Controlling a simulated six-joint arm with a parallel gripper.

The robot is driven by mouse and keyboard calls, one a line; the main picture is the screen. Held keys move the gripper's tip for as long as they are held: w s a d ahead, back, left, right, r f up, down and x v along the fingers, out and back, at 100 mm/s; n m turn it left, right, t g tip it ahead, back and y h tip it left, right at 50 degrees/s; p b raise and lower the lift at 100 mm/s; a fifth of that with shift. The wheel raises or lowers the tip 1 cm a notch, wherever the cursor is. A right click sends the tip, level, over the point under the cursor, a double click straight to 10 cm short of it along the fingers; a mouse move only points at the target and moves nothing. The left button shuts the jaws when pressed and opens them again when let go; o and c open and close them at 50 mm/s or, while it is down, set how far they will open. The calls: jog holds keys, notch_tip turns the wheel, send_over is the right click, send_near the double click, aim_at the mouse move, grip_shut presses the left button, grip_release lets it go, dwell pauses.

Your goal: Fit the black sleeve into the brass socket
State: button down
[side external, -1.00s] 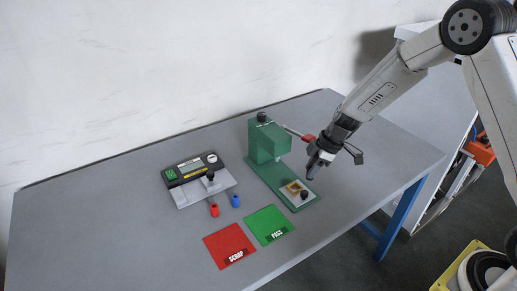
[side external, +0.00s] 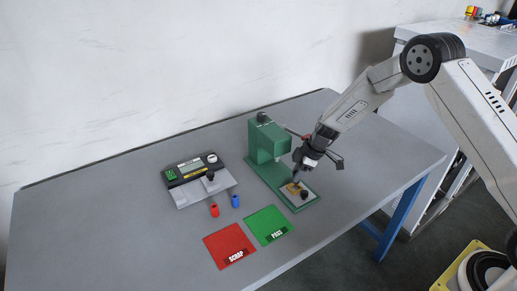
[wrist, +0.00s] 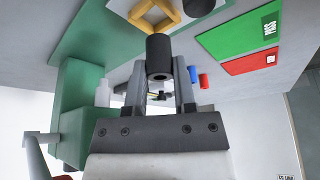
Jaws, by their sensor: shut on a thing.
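My gripper (wrist: 158,95) is shut on the black sleeve (wrist: 159,55), a short hollow cylinder, which points away from the wrist between the two fingers. The brass socket (wrist: 142,12) is a square golden frame just beyond the sleeve's far end in the wrist view; the sleeve overlaps its near edge there. In the side view my gripper (side external: 299,170) is right over the brass socket (side external: 292,189) on the green press base. The gripper and sleeve partly cover the socket, and I cannot tell whether the sleeve touches it.
The green press (side external: 265,142) stands close left of my gripper, with a black knob (side external: 304,195) in front of the socket. A gauge box (side external: 190,168), red (side external: 214,211) and blue (side external: 235,201) cylinders, a red SCRAP mat (side external: 226,242) and a green PASS mat (side external: 265,222) lie left.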

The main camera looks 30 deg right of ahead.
jog(key=shift+w+f, duration=0.15)
jog(key=shift+f, duration=1.55)
jog(key=shift+f, duration=0.15)
jog(key=shift+c, duration=2.2)
grip_release()
jog(key=v, duration=1.2)
